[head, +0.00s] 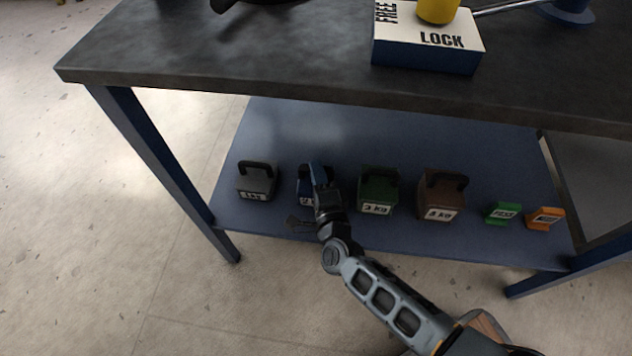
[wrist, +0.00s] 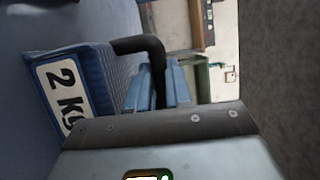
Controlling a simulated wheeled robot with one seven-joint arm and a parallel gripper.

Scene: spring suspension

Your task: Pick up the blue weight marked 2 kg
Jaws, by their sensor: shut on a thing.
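The blue weight (wrist: 92,75) shows in the wrist view with its white "2 KG" label and a black handle (wrist: 150,45). In the head view the blue weight (head: 304,186) stands on the lower shelf, partly hidden behind my arm. My gripper (wrist: 160,88) has its two blue-grey fingers on either side of the black handle and is shut on it. In the head view my gripper (head: 319,175) is at the top of the weight. I cannot tell whether the weight is lifted off the shelf.
A grey 1 kg weight (head: 256,182) stands left on the blue shelf (head: 285,130). A green weight (head: 378,190) and a brown weight (head: 441,195) stand right, then small green (head: 502,213) and orange (head: 544,218) blocks. The dark tabletop (head: 220,55) overhangs the shelf.

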